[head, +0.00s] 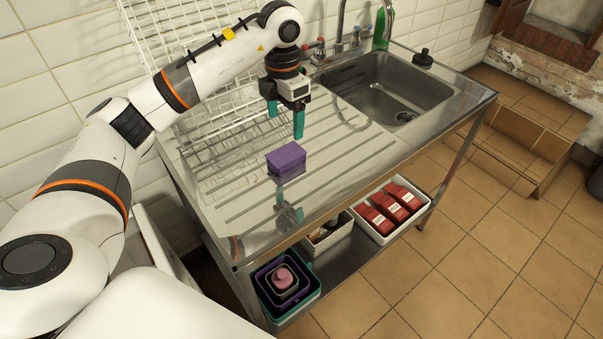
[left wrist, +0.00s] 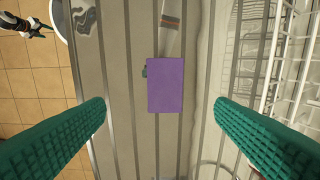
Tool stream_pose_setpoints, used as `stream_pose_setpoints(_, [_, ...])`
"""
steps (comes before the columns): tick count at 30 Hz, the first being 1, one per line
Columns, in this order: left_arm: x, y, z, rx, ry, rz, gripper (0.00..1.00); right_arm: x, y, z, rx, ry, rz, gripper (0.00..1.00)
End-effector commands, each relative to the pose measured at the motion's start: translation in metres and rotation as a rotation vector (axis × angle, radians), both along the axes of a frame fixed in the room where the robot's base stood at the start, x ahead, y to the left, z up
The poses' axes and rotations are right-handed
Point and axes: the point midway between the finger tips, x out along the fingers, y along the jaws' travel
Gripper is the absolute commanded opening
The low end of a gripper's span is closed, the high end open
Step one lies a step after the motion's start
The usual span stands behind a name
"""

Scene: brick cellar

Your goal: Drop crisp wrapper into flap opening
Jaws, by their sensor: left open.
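My left gripper (head: 286,121) is open and empty, pointing down above the ribbed steel drainboard. A plain purple box-shaped block (head: 286,160) lies on the drainboard below it, apart from the fingers. In the left wrist view the purple block (left wrist: 174,85) shows between and beyond the two open green fingers (left wrist: 161,108). I cannot make out a crisp wrapper or a flap opening in either view.
A sink (head: 388,88) with taps is right of the drainboard, and a wire rack (head: 222,123) stands along the wall. On the lower shelf are nested purple and teal tubs (head: 311,298) and a white tray (head: 378,242) of red packets. The drainboard around the block is clear.

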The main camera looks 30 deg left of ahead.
Motion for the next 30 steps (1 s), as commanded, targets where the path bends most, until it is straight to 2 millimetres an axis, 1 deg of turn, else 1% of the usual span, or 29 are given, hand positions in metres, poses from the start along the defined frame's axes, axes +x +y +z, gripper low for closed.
stream_pose_setpoints(1, [0.0,0.001,-0.005,0.001,0.004,0.01,0.78,0.011,0.0,0.002,0.0,-0.016,0.0,0.61])
stream_pose_setpoints(4, [-0.001,0.001,-0.021,0.0,0.006,0.011,0.78,0.029,-0.001,0.007,0.001,-0.046,0.001,0.61])
stream_pose_setpoints(6, [-0.001,0.001,-0.034,0.0,0.006,0.01,0.78,0.039,-0.002,0.01,0.001,-0.06,0.002,0.61])
stream_pose_setpoints(9, [-0.001,0.001,-0.05,0.001,0.005,0.009,0.78,0.044,-0.003,0.013,-0.001,-0.067,0.002,0.61])
stream_pose_setpoints(13, [0.0,0.001,-0.062,0.0,0.003,0.007,0.78,0.04,-0.004,0.014,-0.002,-0.061,0.001,0.61])
stream_pose_setpoints(17, [0.0,0.002,-0.071,0.001,0.004,0.007,0.78,0.03,-0.004,0.016,-0.004,-0.045,0.001,0.61])
stream_pose_setpoints(21, [0.002,0.005,-0.091,0.0,0.005,0.007,0.78,0.02,-0.005,0.025,-0.005,-0.03,0.0,0.61])
stream_pose_setpoints(25, [0.002,0.006,-0.109,0.001,0.004,0.007,0.78,0.02,-0.005,0.027,-0.005,-0.03,0.0,0.61])
stream_pose_setpoints(27, [0.003,0.006,-0.115,0.0,0.002,0.007,0.78,0.021,-0.005,0.028,-0.004,-0.032,0.0,0.61])
stream_pose_setpoints(30, [0.003,0.006,-0.118,0.0,0.001,0.006,0.78,0.024,-0.004,0.028,-0.005,-0.035,0.0,0.61])
